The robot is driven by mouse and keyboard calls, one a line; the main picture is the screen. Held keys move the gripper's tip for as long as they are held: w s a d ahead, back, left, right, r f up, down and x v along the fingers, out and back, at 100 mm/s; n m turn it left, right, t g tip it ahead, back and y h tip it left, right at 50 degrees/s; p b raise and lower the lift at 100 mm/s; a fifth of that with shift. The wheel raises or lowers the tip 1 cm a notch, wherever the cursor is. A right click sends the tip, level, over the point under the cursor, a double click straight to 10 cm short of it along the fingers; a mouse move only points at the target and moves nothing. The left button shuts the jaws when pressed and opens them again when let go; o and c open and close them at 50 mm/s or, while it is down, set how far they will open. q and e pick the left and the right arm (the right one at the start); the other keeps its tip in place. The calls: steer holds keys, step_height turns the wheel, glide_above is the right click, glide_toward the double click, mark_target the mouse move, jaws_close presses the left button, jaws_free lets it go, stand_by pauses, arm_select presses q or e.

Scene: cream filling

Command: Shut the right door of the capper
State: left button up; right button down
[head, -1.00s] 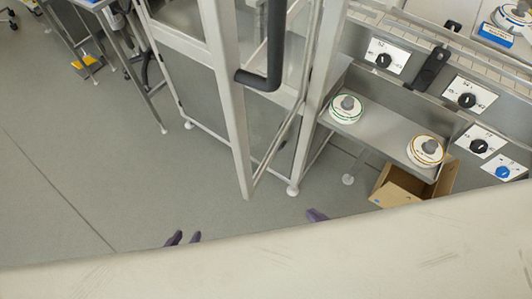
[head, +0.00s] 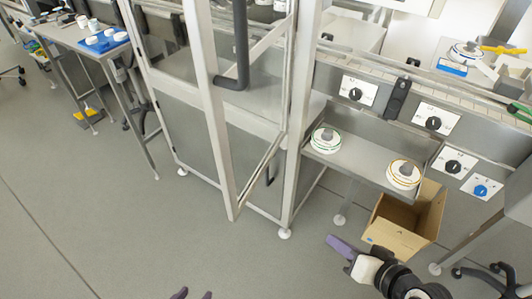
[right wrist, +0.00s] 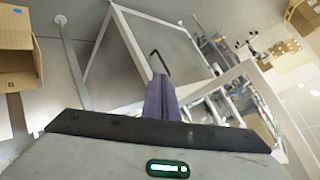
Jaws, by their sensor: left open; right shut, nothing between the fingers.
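The capper's right door (head: 222,150) is a pale metal frame with clear panes. It stands open, swung out from the cabinet, with its lower corner toward me in the head view. Its dark handle (head: 241,60) is on the frame. My right gripper (head: 340,246) is shut and empty, to the right of the door and apart from it, low in front of the cardboard box. In the right wrist view its purple fingers (right wrist: 161,100) are together, with a framed pane and a black handle (right wrist: 160,62) beyond.
A cardboard box (head: 404,226) sits on the floor under a metal shelf (head: 345,163) bearing two round white parts. A control panel with knobs (head: 433,123) is above. A side table (head: 72,36) stands at the far left. The floor (head: 90,215) left of the door is clear.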

steer(key=w+a+r+m+y+b, duration=0.15)
steer(key=w+r+y, duration=0.3)
steer(key=r, duration=0.55)
step_height(320, 180, up, 13)
steer(key=a+y+b, duration=0.3)
steer(key=y, duration=0.2)
steer(key=g+y, duration=0.2)
steer(key=g, duration=0.1)
glide_toward(227, 134)
arm_select(q)
steer(key=shift+s+a+f+p, duration=0.1)
steer(key=shift+f+p, duration=1.35)
steer(key=shift+p, duration=0.05)
arm_select(e)
steer(key=shift+x, duration=2.05)
steer(key=shift+a+f, duration=0.1)
steer(key=shift+f, duration=0.05)
